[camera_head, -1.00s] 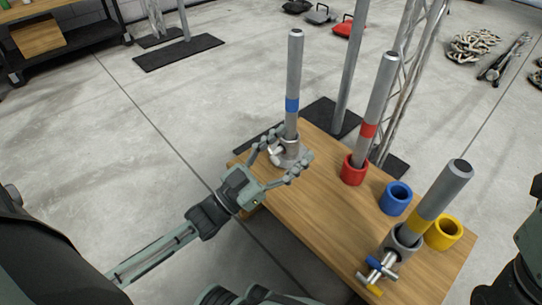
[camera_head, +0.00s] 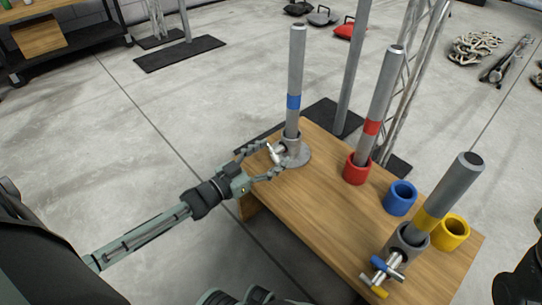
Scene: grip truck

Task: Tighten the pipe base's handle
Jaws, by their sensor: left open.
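A grey pipe with a blue band (camera_head: 294,80) stands upright in a round metal pipe base (camera_head: 297,155) at the far left corner of the wooden table. The base's silver handle (camera_head: 273,153) sticks out on its left side. My left gripper (camera_head: 262,163) is open beside the handle, with one finger behind it and one in front. I cannot tell whether a finger touches the handle. At the near end, a yellow-banded pipe (camera_head: 445,195) leans in another metal base (camera_head: 407,242) with blue and yellow handles (camera_head: 387,268). My right gripper is not clearly visible.
The wooden table (camera_head: 320,215) also holds a red ring (camera_head: 356,170) with a red-banded pipe (camera_head: 381,100), a blue ring (camera_head: 400,198) and a yellow ring (camera_head: 450,232). Metal truss posts (camera_head: 408,80) stand behind it. The table's middle is clear.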

